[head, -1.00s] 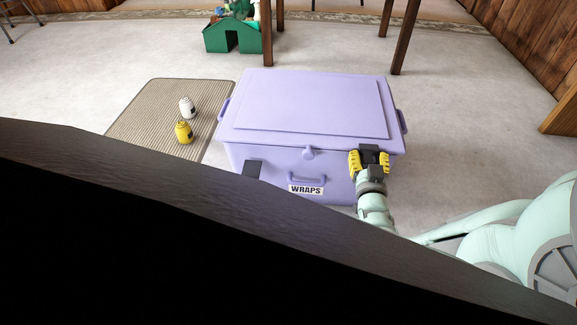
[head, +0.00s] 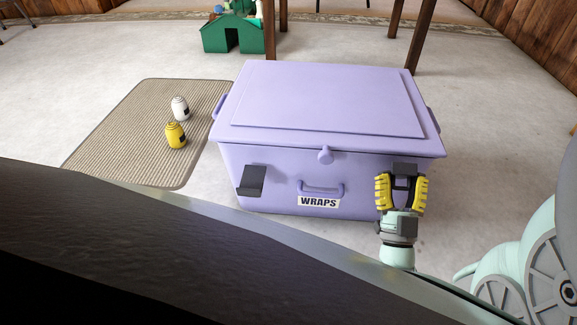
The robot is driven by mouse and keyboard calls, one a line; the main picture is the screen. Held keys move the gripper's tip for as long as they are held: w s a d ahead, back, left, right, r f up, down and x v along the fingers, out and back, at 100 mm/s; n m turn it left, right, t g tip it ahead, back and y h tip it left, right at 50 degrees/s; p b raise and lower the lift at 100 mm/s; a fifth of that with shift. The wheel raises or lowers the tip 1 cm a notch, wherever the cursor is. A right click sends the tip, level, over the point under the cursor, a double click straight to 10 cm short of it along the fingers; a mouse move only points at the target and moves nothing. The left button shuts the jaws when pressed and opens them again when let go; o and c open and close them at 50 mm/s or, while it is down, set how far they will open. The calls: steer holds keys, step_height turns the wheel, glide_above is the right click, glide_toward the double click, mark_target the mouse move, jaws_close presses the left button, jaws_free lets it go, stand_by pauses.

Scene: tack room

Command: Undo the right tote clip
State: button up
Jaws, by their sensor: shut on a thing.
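The lilac tote (head: 240,165) stands on the floor with its lid (head: 325,100) down on it and a "WRAPS" label (head: 318,202) on its front. My gripper (head: 402,180) is at the right part of the tote's front, its yellow fingers on both sides of the dark right clip (head: 405,169) and shut on it. The clip's top shows just below the lid's edge; the fingers hide much of the rest. The dark left clip (head: 251,180) stands out from the front, below the lid's edge. A lilac knob (head: 325,155) sits at the lid's front middle.
A ribbed mat (head: 130,130) lies left of the tote, with a white bottle (head: 180,108) and a yellow bottle (head: 176,135) on it. A green house-shaped object (head: 232,35) and wooden legs (head: 421,40) stand behind. Floor right of the tote is clear.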

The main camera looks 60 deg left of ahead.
mark_target(401, 176)
stand_by(0.6)
steer(key=o, duration=1.1)
steer(key=shift+s+a, duration=0.1)
steer(key=shift+f, duration=0.1)
steer(key=v, duration=0.3)
steer(key=shift+s+d, duration=0.3)
steer(key=shift+d, duration=0.1)
steer(key=s+d, duration=0.7)
steer(key=d, duration=0.1)
steer(key=shift+d, duration=0.2)
steer(key=shift+o, duration=0.4)
